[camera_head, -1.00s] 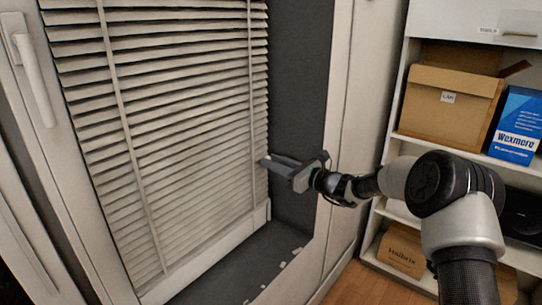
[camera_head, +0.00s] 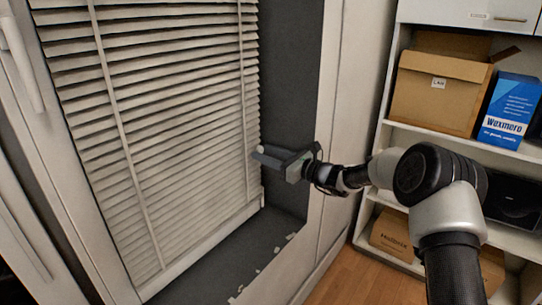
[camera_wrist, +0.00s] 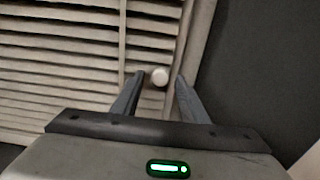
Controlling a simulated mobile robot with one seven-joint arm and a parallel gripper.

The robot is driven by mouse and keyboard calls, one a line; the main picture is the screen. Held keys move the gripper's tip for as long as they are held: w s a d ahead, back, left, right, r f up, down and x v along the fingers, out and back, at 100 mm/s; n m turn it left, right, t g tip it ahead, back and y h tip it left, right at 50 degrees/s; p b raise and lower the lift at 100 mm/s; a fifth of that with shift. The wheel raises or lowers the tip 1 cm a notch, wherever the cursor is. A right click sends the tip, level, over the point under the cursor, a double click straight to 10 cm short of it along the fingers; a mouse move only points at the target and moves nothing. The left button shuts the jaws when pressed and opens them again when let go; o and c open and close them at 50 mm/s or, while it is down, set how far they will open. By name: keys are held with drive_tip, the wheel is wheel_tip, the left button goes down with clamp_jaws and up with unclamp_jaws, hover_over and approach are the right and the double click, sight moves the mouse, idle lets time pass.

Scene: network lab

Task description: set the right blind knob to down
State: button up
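A small round white knob (camera_wrist: 159,76) sits at the right side of the window blind (camera_wrist: 60,60) in the wrist view. In the head view it is a pale dot (camera_head: 260,149) by the fingertips, largely hidden by them. My gripper (camera_head: 264,157) reaches in from the right, level with the blind's right edge. Its fingers are apart, one on each side of the knob in the wrist view, with gaps between. I cannot tell whether the tips reach past the knob. The knob's setting is not readable.
The window frame and dark recess (camera_head: 291,80) surround the blind. A white window handle (camera_head: 22,65) is at the left. At the right, a shelf unit (camera_head: 390,110) holds cardboard boxes (camera_head: 436,98) and a blue box (camera_head: 508,108). Wooden floor (camera_head: 352,275) shows below.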

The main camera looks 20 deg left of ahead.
drive_tip(key=p+v, duration=0.3)
drive_tip(key=v, duration=1.4)
drive_tip(key=shift+d, duration=0.2)
drive_tip(key=shift+s, duration=0.1)
